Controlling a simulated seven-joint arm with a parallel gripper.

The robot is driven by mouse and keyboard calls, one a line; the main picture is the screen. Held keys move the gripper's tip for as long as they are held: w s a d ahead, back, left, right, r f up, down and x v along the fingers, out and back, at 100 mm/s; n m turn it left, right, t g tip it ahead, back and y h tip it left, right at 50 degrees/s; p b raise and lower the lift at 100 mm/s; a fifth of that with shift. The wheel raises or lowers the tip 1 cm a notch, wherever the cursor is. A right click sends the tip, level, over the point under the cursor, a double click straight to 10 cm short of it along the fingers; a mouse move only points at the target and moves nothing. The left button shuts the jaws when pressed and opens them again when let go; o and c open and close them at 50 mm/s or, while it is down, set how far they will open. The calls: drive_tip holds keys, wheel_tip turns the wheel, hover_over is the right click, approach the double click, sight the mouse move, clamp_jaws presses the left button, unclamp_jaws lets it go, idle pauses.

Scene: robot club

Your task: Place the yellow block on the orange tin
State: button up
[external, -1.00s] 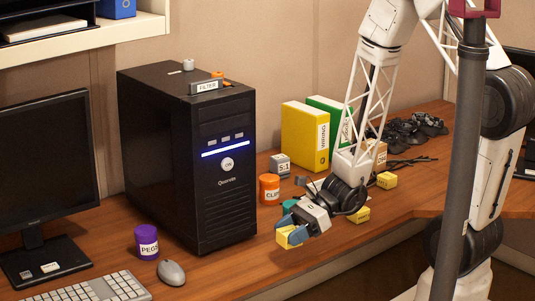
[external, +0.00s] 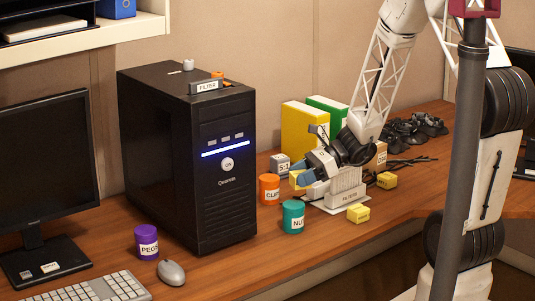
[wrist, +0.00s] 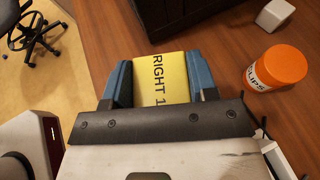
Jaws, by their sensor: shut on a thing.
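My gripper (external: 301,179) is shut on a yellow block (external: 294,180), just right of the tin in the external view. In the wrist view the block (wrist: 158,78) reads RIGHT 1 and sits between the blue fingers. The block is apart from the tin. Its height above the desk is hard to tell. The fingers partly cover the block's sides.
A grey S:1 block (external: 280,165) stands behind the tin, and a teal tin (external: 293,218) in front. The computer tower (external: 225,200) rises at left.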

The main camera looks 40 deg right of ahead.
drive_tip(key=shift+w+d+r+t, duration=0.15)
drive_tip(key=shift+w+d+r, duration=0.15)
drive_tip(key=shift+d, duration=0.45)
drive_tip(key=shift+w+d+r+t, duration=0.15)
drive_tip(key=shift+w+d, duration=0.25)
drive_tip(key=shift+d, duration=0.35)
drive_tip(key=shift+w, duration=0.1)
hover_over(269, 177)
drive_tip(key=shift+f, duration=0.75)
drive_tip(key=shift+f, duration=1.75)
drive_tip(key=shift+f, duration=0.15)
drive_tip(key=o, duration=0.9)
